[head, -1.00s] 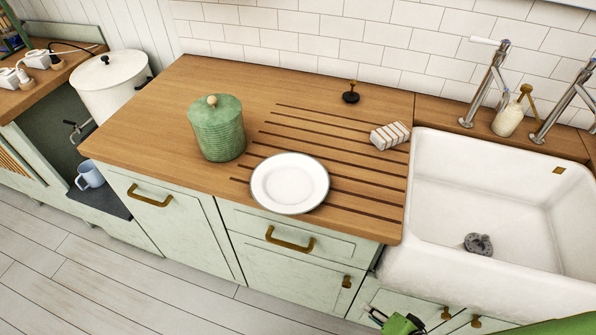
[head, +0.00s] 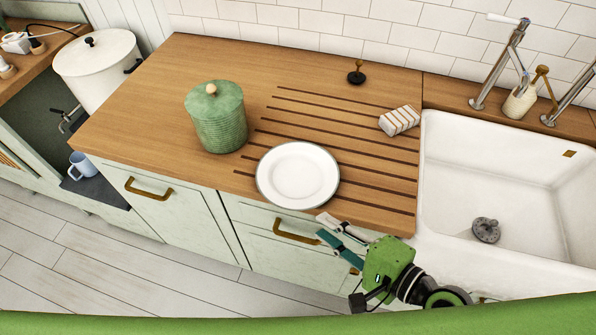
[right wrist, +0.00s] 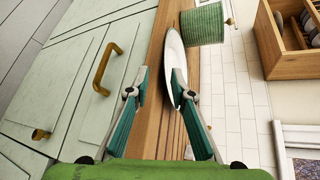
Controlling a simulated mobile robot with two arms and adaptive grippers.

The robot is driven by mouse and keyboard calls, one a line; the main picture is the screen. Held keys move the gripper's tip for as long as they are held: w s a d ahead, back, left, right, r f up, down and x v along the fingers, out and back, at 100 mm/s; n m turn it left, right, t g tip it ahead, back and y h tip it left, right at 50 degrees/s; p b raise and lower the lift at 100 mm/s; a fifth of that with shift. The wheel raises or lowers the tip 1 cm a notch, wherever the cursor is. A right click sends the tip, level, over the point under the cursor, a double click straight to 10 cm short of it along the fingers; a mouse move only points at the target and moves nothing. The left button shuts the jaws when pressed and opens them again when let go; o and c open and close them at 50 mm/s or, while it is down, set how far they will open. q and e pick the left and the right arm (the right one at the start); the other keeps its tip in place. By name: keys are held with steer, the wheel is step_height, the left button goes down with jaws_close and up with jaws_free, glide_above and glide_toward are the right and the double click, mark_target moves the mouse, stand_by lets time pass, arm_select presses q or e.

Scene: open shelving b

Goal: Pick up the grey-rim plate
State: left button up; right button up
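The grey-rim plate (head: 298,175) is white and lies flat on the wooden counter, at the left ends of the drainage grooves and close to the front edge. My right gripper (head: 325,228) is just in front of the plate, near the counter's front edge. In the right wrist view the right gripper (right wrist: 158,85) is open and empty, its teal-padded fingers spread. The plate (right wrist: 175,68) shows edge-on there, ahead of the fingers and nearer the right one. Whether that finger touches it I cannot tell. My left gripper is not in view.
A green ribbed canister (head: 216,118) stands behind and left of the plate. A striped block (head: 400,120) and a small dark stopper (head: 356,74) lie farther back. The white sink (head: 490,180) is on the right. Brass handles (head: 297,231) stick out from the cabinet front.

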mark_target(283, 200)
steer(key=x, duration=0.2)
steer(key=p+x, duration=0.1)
steer(key=x, duration=0.2)
steer(key=r+p+x, duration=0.1)
steer(key=x, duration=0.2)
steer(key=shift+a+r, duration=0.1)
steer(key=shift+a, duration=0.3)
steer(key=shift+w+a, duration=0.2)
jaws_close()
